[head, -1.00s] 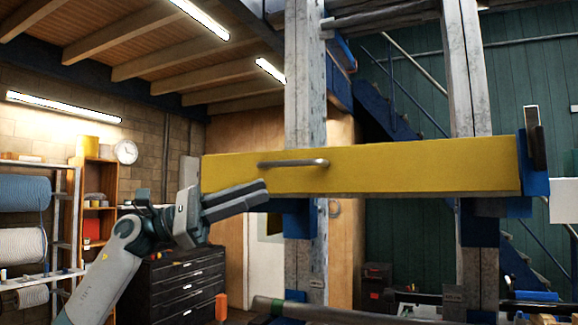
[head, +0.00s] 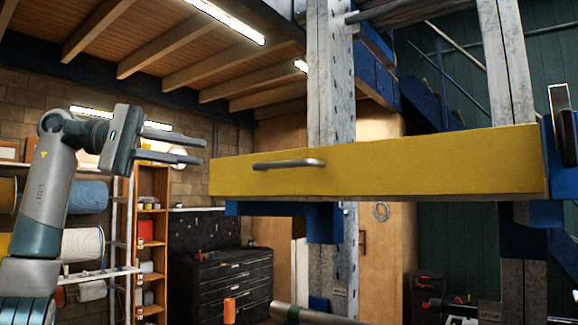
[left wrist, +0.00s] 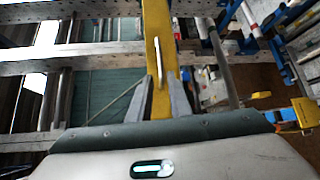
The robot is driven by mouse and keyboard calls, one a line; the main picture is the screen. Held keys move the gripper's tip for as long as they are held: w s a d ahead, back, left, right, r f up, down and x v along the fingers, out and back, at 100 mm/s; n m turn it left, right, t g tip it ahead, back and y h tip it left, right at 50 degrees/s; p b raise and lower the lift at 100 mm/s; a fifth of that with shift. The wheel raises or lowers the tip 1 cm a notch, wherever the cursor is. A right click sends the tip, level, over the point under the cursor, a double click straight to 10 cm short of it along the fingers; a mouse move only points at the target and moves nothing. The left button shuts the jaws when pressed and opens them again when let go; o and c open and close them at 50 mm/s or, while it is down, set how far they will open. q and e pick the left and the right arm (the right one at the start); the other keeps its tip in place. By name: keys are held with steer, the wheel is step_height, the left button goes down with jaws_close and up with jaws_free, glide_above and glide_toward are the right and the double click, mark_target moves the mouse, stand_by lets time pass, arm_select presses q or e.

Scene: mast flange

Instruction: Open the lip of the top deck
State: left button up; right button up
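The lip of the top deck is a long yellow board (head: 400,178) across grey metal uprights, with a grey bar handle (head: 289,164) on its face near the left end. It stands upright. My left gripper (head: 203,147) is open and empty, its fingers pointing right, just left of the board's left end and slightly above the handle's height. In the left wrist view the yellow board (left wrist: 158,60) and its handle (left wrist: 157,62) lie ahead, with the open fingers (left wrist: 162,85) on either side in the picture. My right gripper is not in view.
A grey upright (head: 331,90) stands behind the board. A blue bracket with a dark latch-like part (head: 561,120) is at the board's right end. Shelves with cable spools (head: 83,243) and a black drawer cabinet (head: 232,283) stand at the left back.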

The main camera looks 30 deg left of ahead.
mark_target(274, 164)
arm_select(q)
steer(key=p+x, duration=0.3)
steer(key=x, duration=1.4)
steer(key=shift+w+d, duration=0.25)
steer(key=shift+d, duration=0.1)
steer(key=shift+c, duration=0.6)
jaws_close()
